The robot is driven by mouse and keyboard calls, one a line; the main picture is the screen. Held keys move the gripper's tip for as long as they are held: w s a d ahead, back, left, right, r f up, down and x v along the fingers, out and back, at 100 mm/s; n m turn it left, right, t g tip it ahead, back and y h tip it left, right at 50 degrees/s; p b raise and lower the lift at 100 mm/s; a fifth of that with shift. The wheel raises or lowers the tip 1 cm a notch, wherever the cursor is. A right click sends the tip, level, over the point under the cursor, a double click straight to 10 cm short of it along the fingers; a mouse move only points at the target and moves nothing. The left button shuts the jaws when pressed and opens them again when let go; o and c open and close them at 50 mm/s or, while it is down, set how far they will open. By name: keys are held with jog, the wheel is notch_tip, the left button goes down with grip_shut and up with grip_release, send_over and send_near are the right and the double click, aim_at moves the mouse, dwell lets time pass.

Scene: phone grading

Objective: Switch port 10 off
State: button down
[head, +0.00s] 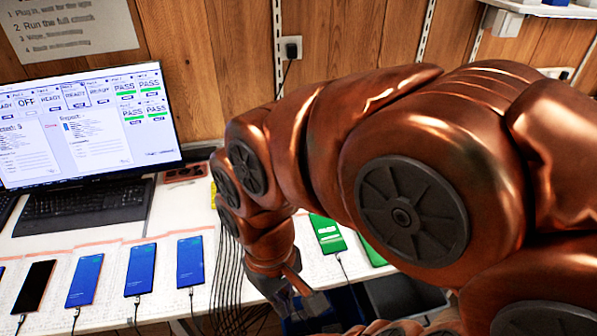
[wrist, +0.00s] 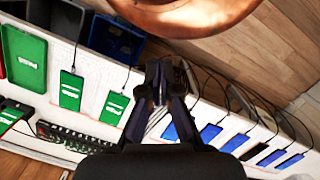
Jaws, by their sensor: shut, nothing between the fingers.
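My gripper (wrist: 158,72) is shut and empty in the wrist view, pointing over the cable bundle between the green-screen and blue-screen phones. In the head view my gripper (head: 298,300) is low at the table's front edge, partly hidden by my arm. A black strip with a row of small parts (wrist: 72,137), perhaps the port hub, lies at the lower left of the wrist view, apart from the fingers. Its port numbers are too small to read, so I cannot tell which is port 10. The monitor (head: 92,170) shows port tiles reading OFF, READY and PASS.
Blue-screen phones (head: 141,270) and a dark-screen phone (head: 35,287) lie cabled on the white table (head: 215,215). Green-screen phones (head: 327,234) lie right of my gripper. Loose black cables (head: 230,275) hang beside it. A keyboard (head: 85,202) and dark bins (wrist: 118,38) stand nearby.

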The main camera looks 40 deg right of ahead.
jog(key=w+d+m+t+y+b, duration=0.2)
jog(key=w+d+m+t, duration=0.15)
jog(key=w, duration=1.35)
jog(key=w+d+f+m+t, duration=0.2)
jog(key=w+d+f+m, duration=0.1)
jog(key=w+d, duration=0.8)
jog(key=w+d+f+m+t+h+b, duration=0.1)
jog(key=w+d+f+m, duration=0.1)
jog(key=d, duration=0.9)
jog(key=w+d+f+m+t+h, duration=0.1)
jog(key=w+d+f+m+h, duration=0.1)
jog(key=d, duration=0.9)
jog(key=w+d+f+m+t+h+b, duration=0.1)
jog(key=w+d+f+m, duration=0.1)
jog(key=d, duration=0.9)
jog(key=w+m, duration=0.1)
jog(key=w, duration=0.1)
jog(key=shift+w+f+h+b, duration=0.3)
jog(key=shift+w+f+h, duration=0.05)
jog(key=shift+w+h, duration=0.05)
jog(key=shift+f, duration=0.1)
jog(key=shift+s+a+f+b, duration=0.1)
jog(key=shift+s+f+b, duration=0.1)
jog(key=shift+f+b, duration=1.05)
jog(key=shift+s+a+f+b, duration=0.15)
jog(key=shift+f+b, duration=0.65)
jog(key=shift+f, duration=0.8)
jog(key=shift+s+a+f+b, duration=0.1)
jog(key=shift+s+f+b, duration=0.1)
jog(key=shift+f+b, duration=1.05)
